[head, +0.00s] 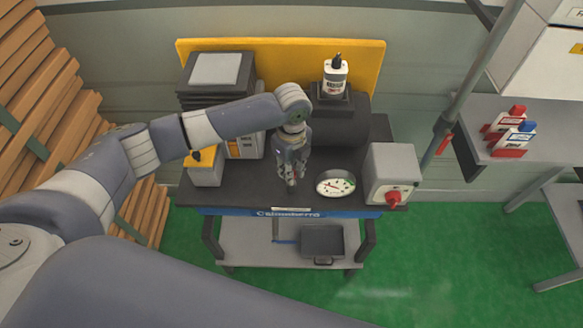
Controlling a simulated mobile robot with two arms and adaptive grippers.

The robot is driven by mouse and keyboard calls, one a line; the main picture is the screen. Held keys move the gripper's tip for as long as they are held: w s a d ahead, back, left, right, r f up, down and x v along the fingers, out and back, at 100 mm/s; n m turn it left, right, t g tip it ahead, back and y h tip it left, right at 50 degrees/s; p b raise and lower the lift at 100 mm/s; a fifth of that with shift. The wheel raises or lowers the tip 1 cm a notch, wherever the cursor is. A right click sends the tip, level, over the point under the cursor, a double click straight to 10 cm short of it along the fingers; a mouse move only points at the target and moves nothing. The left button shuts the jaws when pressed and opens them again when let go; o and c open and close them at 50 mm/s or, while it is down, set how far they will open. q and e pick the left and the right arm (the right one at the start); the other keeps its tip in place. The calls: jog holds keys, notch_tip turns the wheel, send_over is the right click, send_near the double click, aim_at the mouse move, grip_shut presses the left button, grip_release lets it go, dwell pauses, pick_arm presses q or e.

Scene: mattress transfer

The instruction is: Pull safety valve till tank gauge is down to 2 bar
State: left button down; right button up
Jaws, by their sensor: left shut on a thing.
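My left gripper (291,182) points down over the front middle of the dark cart top, just left of the gauge. It is shut on a small part, taken as the safety valve, which the fingers mostly hide. The tank gauge (336,184) is a round white dial with a green part on its rim and a red needle. The needle's exact reading is too small to tell. A dark tank (352,127) lies behind the gauge. My right gripper is not in view.
A grey box with a red knob (391,197) stands right of the gauge. A white bottle (335,80) stands at the back before a yellow panel (362,60). Grey boxes (205,166) stand at the left. A side table (480,120) is at right. Green floor is clear in front.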

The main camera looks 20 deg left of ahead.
pick_arm(q)
jog(key=c, duration=1.4)
grip_release()
jog(key=shift+o, duration=0.2)
notch_tip(320, 180, up, 12)
